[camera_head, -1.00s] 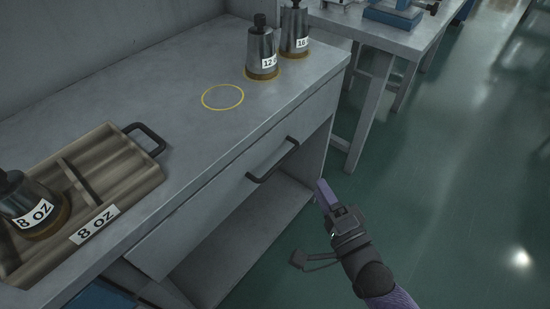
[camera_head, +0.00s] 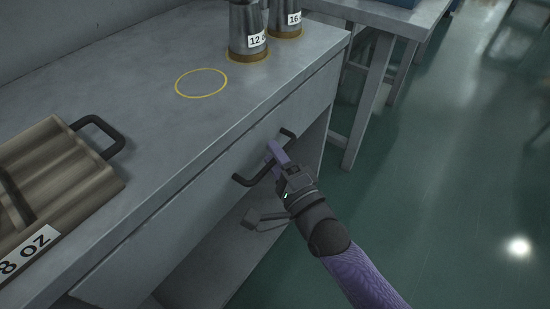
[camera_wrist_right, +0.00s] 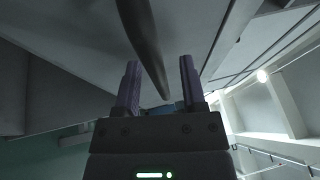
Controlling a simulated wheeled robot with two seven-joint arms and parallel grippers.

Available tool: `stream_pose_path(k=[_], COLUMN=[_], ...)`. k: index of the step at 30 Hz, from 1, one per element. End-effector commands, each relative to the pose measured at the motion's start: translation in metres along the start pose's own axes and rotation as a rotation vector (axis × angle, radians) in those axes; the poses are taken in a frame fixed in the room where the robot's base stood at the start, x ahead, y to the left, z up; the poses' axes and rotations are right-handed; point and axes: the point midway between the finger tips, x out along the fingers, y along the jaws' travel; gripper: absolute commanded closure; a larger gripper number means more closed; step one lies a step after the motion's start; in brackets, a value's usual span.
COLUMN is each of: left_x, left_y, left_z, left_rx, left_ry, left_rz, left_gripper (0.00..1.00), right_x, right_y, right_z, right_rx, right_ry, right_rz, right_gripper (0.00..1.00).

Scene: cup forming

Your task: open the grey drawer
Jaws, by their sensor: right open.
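The grey drawer (camera_head: 203,198) is set in the front of the grey workbench, and its front looks flush with the bench. Its dark bar handle (camera_head: 247,181) runs along the upper part of the front. My right gripper (camera_head: 275,154) is at the middle of the handle and covers part of it. In the right wrist view the handle (camera_wrist_right: 143,38) passes between the two open purple fingers (camera_wrist_right: 158,85), and I see a gap on both sides of it. My left gripper is not in view.
On the bench top (camera_head: 150,130) are a tray (camera_head: 60,170) with a dark handle, a yellow ring mark (camera_head: 201,83) and metal cups labelled 12 (camera_head: 247,30) and 16 (camera_head: 284,18). An open shelf space lies below the drawer. The green floor at right is clear.

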Motion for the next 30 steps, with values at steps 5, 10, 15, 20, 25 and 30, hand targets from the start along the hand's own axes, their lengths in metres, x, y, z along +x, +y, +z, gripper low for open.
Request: stream_pose_path(k=[5, 10, 15, 20, 25, 30], left_x=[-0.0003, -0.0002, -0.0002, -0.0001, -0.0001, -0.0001], left_y=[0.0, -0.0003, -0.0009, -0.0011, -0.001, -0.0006], left_z=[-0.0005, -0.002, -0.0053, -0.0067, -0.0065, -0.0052], left_rx=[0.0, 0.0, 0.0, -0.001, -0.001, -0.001], left_ry=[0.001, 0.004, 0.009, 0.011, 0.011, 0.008], left_rz=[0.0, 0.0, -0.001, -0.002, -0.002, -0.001], left_gripper=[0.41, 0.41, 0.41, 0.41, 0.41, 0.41], right_x=[-0.0003, -0.0004, -0.0005, -0.0006, -0.0007, -0.0007], right_y=[-0.0002, -0.0001, 0.0, 0.0001, 0.0003, 0.0004], right_z=[0.0, -0.0001, -0.0001, -0.0001, -0.0001, -0.0001], right_rx=[0.0, 0.0, 0.0, 0.0, 0.0, 0.0], right_ry=[0.0, 0.0, 0.0, 0.0, 0.0, 0.0], right_rz=[0.0, 0.0, 0.0, 0.0, 0.001, 0.001], right_gripper=[0.71, 1.0, 1.0, 1.0, 1.0, 1.0])
